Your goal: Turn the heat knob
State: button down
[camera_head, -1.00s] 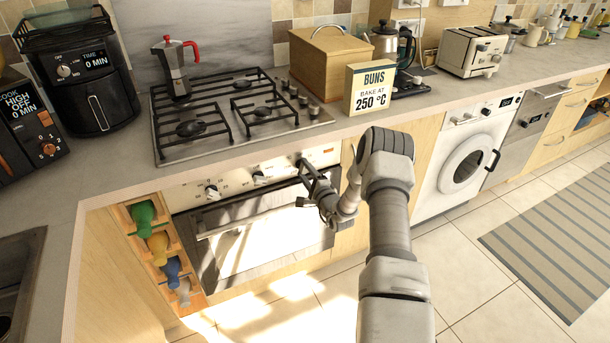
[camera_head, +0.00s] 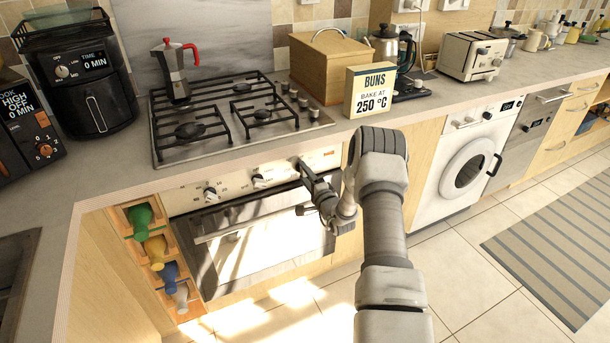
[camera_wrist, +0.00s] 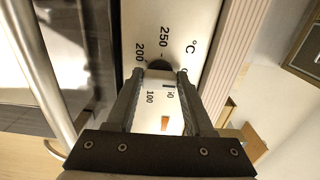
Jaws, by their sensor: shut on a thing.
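The heat knob (camera_wrist: 160,67) is a dark round shape on the white oven panel, with 100, 200, 250 and °C printed around it in the wrist view. My gripper (camera_wrist: 162,76) has one finger on each side of the knob and is shut on it. The fingers partly cover the knob and dial, so its pointer cannot be read. In the head view my gripper (camera_head: 303,166) is at the right end of the oven's control panel (camera_head: 235,186), and hides this knob.
Two other knobs, left (camera_head: 211,194) and middle (camera_head: 260,181), sit on the same panel. The oven door handle (camera_head: 245,220) runs below. A sign (camera_head: 370,91) on the counter reads "BUNS BAKE AT 250 °C". A gas hob (camera_head: 235,115) is above.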

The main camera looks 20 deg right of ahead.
jog(key=shift+c, duration=1.4)
grip_release()
jog(key=s, duration=1.7)
jog(key=shift+s+d+p, duration=0.25)
jog(key=shift+d+p, duration=0.05)
jog(key=shift+p, duration=0.1)
